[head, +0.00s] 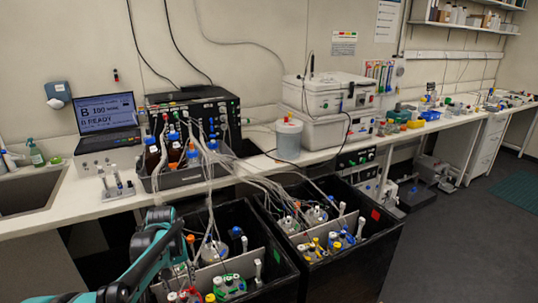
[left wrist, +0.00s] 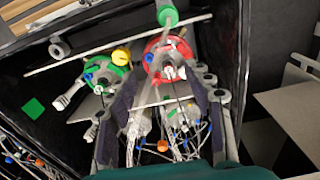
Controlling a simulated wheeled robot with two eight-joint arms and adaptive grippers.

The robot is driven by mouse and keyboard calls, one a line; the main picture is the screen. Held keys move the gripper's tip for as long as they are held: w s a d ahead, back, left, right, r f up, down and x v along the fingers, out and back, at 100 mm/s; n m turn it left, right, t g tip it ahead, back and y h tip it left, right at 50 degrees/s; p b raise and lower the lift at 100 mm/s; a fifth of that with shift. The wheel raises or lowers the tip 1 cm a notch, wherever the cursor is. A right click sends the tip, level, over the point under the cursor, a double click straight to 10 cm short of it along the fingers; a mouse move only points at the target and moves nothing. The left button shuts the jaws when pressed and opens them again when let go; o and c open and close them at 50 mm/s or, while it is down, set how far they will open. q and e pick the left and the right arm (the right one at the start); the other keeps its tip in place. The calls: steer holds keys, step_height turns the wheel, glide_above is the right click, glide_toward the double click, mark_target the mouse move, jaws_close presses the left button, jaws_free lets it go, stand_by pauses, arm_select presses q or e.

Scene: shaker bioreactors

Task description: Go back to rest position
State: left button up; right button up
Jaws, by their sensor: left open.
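My left arm comes in from the lower left of the head view, its teal links over the left black shaker box (head: 262,212). The left gripper shows in the left wrist view (left wrist: 168,88) with its two grey fingers spread apart. Between and beyond the fingers are a red-lidded vessel (left wrist: 160,68) and a green-lidded vessel (left wrist: 103,77) inside a box. I see nothing gripped between the fingers. In the head view my arm hides part of the left box, and the fingertips are hard to make out. My right gripper is not in view.
A right black shaker box (head: 374,238) holds more capped vessels. Many tubes run from both boxes up to the bench. On the bench stand a laptop (head: 107,112), a black control unit (head: 192,108) and a white instrument (head: 327,94). Open floor (head: 465,230) lies at the right.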

arm_select(q)
steer(key=s+d+r+m+t, duration=0.2)
steer(key=s+d+t, duration=0.1)
steer(key=s+d, duration=0.4)
steer(key=s+d+r+m+t, duration=0.3)
steer(key=s+d, duration=0.4)
steer(key=s, duration=0.4)
steer(key=shift+s+d+r+m+t, duration=0.2)
steer(key=shift+r+m+t, duration=0.1)
steer(key=shift+t, duration=0.1)
